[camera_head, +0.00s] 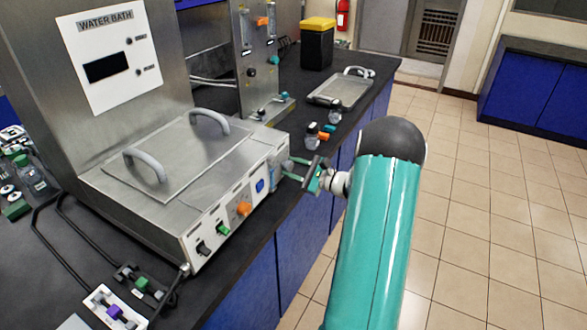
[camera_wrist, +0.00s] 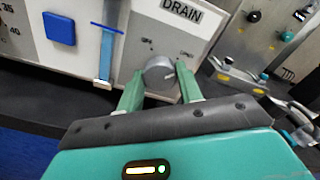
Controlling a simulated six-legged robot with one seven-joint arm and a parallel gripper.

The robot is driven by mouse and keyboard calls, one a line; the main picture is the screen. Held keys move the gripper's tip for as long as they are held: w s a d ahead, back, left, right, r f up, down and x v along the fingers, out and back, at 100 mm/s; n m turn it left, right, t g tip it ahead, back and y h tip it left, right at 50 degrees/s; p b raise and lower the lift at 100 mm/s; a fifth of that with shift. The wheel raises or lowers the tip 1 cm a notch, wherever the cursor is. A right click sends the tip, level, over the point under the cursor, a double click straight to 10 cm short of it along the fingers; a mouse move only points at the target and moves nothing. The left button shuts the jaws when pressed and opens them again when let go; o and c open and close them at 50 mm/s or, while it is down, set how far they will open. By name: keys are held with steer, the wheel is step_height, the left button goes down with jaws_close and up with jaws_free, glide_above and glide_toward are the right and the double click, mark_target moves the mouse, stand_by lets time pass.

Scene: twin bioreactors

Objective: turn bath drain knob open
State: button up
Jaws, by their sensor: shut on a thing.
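The drain knob (camera_wrist: 158,73) is a round grey knob on the white panel under the DRAIN label (camera_wrist: 182,11) in the wrist view. My gripper (camera_wrist: 160,84) is shut on it, with one green finger on each side. In the head view my gripper (camera_head: 290,168) is at the right end of the water bath's front panel, and the knob is hidden there. The water bath (camera_head: 135,190) is a steel box with a lid (camera_head: 175,155) that has two grey handles. I cannot tell the knob's exact turn angle.
Left of the drain panel are a blue square button (camera_wrist: 59,28) and a blue vertical strip (camera_wrist: 106,55). Orange (camera_head: 243,208) and green (camera_head: 223,229) knobs sit further along the front. A metal tray (camera_head: 341,91) and small bottles (camera_head: 313,137) stand behind my gripper. The tiled floor (camera_head: 475,200) at right is clear.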

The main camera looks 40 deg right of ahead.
stand_by(0.3)
steer(key=o, duration=1)
steer(key=v, duration=1.4)
steer(key=shift+a, duration=0.1)
